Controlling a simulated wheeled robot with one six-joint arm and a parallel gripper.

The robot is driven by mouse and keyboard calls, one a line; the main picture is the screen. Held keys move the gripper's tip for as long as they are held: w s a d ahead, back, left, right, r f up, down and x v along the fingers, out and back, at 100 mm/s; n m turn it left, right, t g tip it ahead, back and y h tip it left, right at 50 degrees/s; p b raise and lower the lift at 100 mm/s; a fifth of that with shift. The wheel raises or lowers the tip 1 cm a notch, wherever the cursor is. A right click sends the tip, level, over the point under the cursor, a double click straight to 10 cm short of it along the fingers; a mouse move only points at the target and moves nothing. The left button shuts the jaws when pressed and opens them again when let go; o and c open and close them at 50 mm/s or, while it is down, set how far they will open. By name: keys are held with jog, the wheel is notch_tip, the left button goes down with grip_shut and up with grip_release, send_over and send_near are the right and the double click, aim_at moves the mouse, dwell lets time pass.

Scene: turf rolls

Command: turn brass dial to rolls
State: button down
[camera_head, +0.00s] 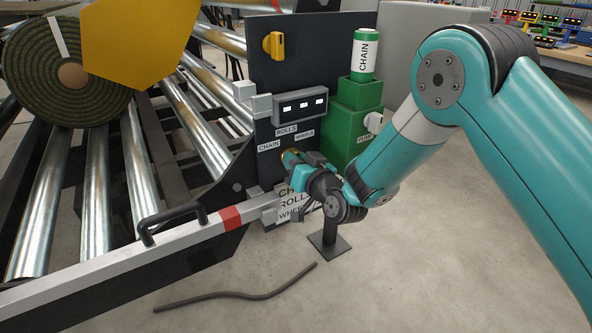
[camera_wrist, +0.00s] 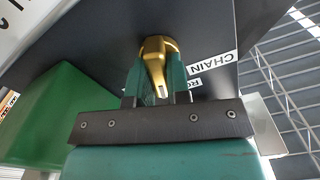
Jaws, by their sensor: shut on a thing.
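The brass dial (camera_wrist: 157,62) is on the dark panel (camera_head: 270,100). In the wrist view it has a rounded head and a long grip with a pale mark at its end. My gripper (camera_wrist: 156,82) is shut on it, one teal finger on each side of the grip. In the head view my gripper (camera_head: 291,157) covers most of the dial, and only a brass edge shows. The ROLLS label (camera_head: 287,130) is above the dial, the CHAIN label (camera_head: 268,145) to its left and another label (camera_head: 304,134) to its right. I cannot tell which label the dial points to.
A yellow knob (camera_head: 273,45) and a lit display box (camera_head: 300,106) are above the dial. A rail (camera_head: 180,235) with a black handle runs at lower left. A cable (camera_head: 235,294) lies on the floor.

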jog(key=shift+n+b, duration=1.45)
jog(key=shift+n, duration=0.15)
jog(key=shift+d, duration=0.1)
jog(key=c, duration=1.1)
grip_release()
jog(key=b+v, duration=1.2)
jog(key=v, duration=0.5)
jog(key=shift+s+d+b, duration=0.1)
jog(key=shift+s+b, duration=0.05)
jog(key=shift+b, duration=0.2)
